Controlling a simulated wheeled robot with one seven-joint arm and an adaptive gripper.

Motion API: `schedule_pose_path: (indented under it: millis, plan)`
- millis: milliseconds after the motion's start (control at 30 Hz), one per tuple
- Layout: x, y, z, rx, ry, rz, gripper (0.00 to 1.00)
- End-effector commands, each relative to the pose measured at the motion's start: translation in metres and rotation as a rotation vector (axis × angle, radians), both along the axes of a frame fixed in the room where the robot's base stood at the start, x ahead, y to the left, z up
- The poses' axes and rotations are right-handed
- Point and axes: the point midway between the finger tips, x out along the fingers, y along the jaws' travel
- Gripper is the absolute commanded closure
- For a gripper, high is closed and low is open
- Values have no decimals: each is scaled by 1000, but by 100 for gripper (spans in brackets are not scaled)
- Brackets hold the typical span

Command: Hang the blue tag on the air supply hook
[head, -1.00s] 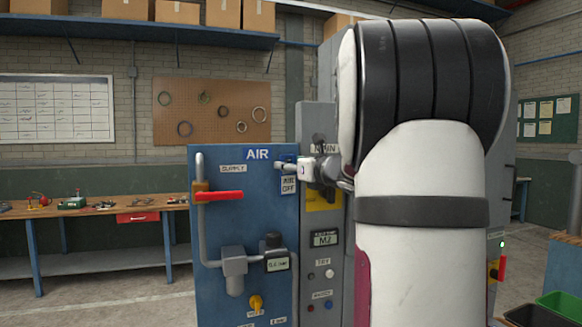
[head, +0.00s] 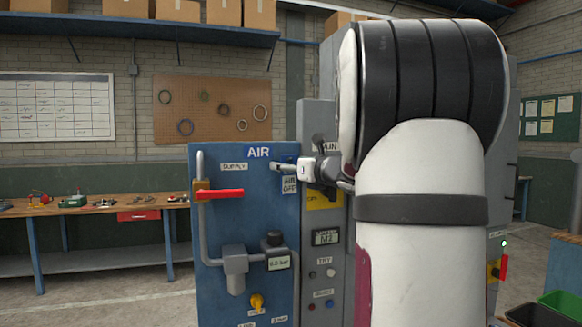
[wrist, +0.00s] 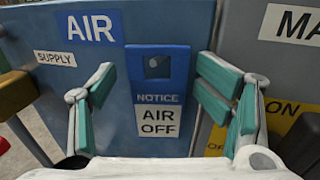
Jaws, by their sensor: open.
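The blue tag (wrist: 158,92) hangs upright against the blue AIR panel, to the right of the AIR label. It has a hole near its top and a white AIR OFF patch. A small light shape shows in the hole; the air supply hook itself is too small to make out clearly. My gripper (wrist: 153,78) is open, with one teal-padded finger on each side of the tag and a visible gap to both edges. In the head view, my gripper (head: 285,167) is in front of the panel's upper right, partly covering the tag (head: 290,186).
The AIR panel (head: 225,222) carries a red-handled valve (head: 220,194), pipes and a gauge (head: 278,262). A grey MAIN cabinet (head: 322,285) stands close on the right, with a yellow plate (wrist: 284,120). A workbench (head: 100,208) is at the back left.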

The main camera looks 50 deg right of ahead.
Motion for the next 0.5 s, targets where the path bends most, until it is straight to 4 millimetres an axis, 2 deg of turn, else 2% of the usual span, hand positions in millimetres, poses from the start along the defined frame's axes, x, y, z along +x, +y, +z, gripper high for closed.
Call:
schedule_pose_path:
  millis: [167, 500]
  plan:
    - [-11, 3, 2, -3, -2, -2, 30]
    - [-58, 17, 0, 0, 0, -2, 30]
